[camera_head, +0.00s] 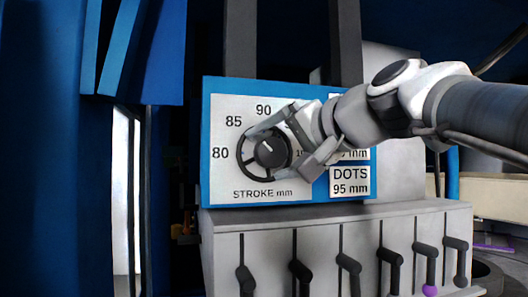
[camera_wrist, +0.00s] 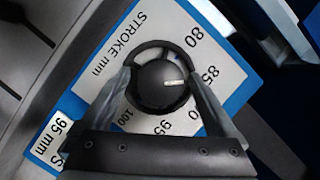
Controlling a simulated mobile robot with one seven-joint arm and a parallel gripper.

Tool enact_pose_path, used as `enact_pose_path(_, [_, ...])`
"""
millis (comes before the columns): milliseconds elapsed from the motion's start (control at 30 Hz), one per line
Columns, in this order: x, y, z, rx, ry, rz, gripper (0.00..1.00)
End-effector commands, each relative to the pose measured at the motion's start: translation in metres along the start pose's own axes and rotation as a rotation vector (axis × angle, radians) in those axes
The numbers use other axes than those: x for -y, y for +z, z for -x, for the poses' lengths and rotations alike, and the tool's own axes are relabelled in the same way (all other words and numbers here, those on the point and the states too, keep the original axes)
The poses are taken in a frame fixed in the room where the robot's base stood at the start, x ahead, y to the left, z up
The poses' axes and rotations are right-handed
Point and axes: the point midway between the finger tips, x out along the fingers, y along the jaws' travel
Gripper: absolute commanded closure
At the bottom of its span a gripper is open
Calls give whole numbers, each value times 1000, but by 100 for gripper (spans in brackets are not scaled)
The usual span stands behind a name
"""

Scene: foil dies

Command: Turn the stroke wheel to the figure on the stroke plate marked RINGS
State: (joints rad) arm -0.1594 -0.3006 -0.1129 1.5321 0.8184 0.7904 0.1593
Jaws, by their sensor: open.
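The stroke wheel (camera_head: 270,153) is a black round knob with a white pointer line, on a white dial (camera_head: 225,180) marked STROKE mm. In the wrist view the wheel (camera_wrist: 155,92) has its pointer towards 85. My gripper (camera_head: 266,154) is open, with one finger on each side of the wheel; in the wrist view my gripper (camera_wrist: 160,80) straddles it too. I cannot tell whether the fingers touch it. To the right, the stroke plate DOTS 95 mm (camera_head: 349,188) is readable. The plates above it are mostly hidden by my gripper; no RINGS label is readable.
Below the dial a grey box (camera_head: 225,225) carries a row of black levers (camera_head: 301,272), one with a purple tip (camera_head: 430,290). A blue panel (camera_head: 300,87) frames the dial. Blue machine parts (camera_head: 60,200) stand on the left.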

Motion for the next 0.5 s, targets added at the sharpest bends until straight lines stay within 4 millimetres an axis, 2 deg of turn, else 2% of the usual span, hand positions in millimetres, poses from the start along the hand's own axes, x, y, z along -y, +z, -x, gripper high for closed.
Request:
enact_pose_path(167, [0, 0, 4, 0, 0, 0, 6])
enact_pose_path(267, [0, 0, 15, -2, -1, 1, 6])
enact_pose_path(500, [1, -1, 70, -4, -2, 1, 6])
